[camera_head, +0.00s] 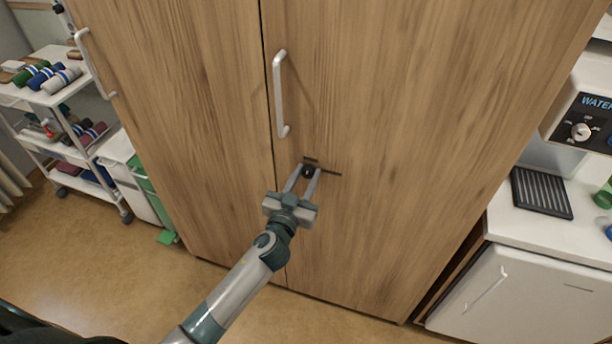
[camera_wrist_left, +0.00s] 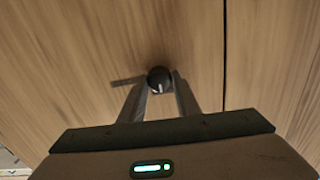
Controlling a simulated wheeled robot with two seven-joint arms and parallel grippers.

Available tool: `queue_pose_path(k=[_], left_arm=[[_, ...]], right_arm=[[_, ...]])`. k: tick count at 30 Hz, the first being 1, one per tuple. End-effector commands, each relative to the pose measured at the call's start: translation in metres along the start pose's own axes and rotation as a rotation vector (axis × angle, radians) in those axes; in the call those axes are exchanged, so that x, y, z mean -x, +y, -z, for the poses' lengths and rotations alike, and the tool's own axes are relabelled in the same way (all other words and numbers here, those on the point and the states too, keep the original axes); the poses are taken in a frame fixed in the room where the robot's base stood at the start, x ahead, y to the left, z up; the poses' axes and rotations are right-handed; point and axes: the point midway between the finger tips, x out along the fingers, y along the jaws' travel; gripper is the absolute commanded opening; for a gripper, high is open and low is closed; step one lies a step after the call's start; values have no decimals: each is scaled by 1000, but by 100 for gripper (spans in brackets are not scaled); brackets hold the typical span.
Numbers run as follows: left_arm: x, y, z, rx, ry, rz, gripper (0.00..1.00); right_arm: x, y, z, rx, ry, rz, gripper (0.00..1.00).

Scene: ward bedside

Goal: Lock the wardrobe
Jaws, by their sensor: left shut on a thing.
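The wooden wardrobe (camera_head: 400,120) fills the middle of the head view, with both doors shut. A small black round lock knob (camera_head: 308,172) sits on the right door below its white handle (camera_head: 280,95). It also shows in the left wrist view as a dark knob (camera_wrist_left: 159,79) with a pale mark. My left gripper (camera_head: 306,176) is shut on the knob, one finger on each side of it. In the left wrist view the fingers (camera_wrist_left: 161,90) reach up to it. Short dark marks lie on the door beside the knob. My right gripper is not in view.
A white trolley (camera_head: 60,100) with rolled towels stands at the left, beside a white and green bin (camera_head: 150,190). At the right are a white counter (camera_head: 550,235) with a black drip grille (camera_head: 541,192) and a water dispenser (camera_head: 590,122). The floor before the wardrobe is clear.

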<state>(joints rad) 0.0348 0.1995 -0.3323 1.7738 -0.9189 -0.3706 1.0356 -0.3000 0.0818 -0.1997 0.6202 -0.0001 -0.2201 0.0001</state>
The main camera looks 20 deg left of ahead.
Motion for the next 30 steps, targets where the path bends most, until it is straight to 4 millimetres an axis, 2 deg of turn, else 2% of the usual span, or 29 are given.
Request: queue_pose_path(k=[11,30], left_arm=[[0,1,0,-243,1,0,7],[0,3,-1,-848,0,-1,7]], right_arm=[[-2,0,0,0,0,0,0],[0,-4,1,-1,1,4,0]])
